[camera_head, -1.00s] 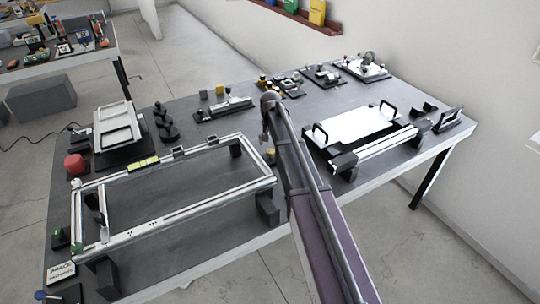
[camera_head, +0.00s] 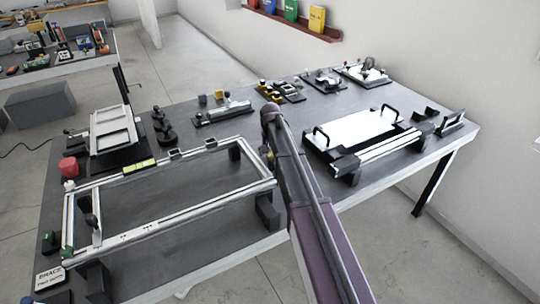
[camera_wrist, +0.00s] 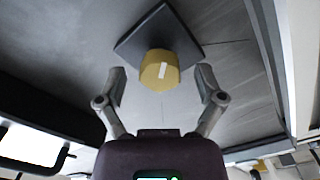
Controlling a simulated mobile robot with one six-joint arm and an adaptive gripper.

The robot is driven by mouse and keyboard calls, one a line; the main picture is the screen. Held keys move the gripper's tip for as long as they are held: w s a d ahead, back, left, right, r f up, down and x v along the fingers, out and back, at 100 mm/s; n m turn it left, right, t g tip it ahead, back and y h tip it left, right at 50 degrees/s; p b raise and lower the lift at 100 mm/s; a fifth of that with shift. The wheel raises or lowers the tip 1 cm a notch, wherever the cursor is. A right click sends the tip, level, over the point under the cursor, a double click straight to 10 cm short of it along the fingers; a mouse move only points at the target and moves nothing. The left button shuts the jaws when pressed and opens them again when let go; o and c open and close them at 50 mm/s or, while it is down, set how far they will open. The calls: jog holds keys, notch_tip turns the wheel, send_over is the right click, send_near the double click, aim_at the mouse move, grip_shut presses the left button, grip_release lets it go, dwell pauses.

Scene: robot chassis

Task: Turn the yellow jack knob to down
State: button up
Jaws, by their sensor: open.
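The yellow knob (camera_wrist: 154,78) stands on a dark square plate (camera_wrist: 180,38) in the upper middle of the wrist view. A short white mark on its face runs close to upright in that picture. My gripper (camera_wrist: 160,82) is open, with one finger left of the knob and one right of it. A gap shows between the knob and each finger, and nothing is held. In the head view my arm covers the gripper and most of the knob's place on the bench.
An aluminium frame (camera_head: 200,212) stands on the dark bench left of my arm. A white plate with black handles (camera_head: 355,128) and a silver rail (camera_head: 385,142) are to the right. Small fixtures (camera_head: 225,112) line the back. Bare bench shows inside the frame.

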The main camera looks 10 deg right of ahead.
jog(key=shift+c, duration=0.2)
jog(key=c, duration=1.1)
jog(key=shift+a, duration=0.15)
jog(key=shift+n, duration=0.3)
jog(key=n, duration=0.9)
jog(key=shift+n, duration=0.3)
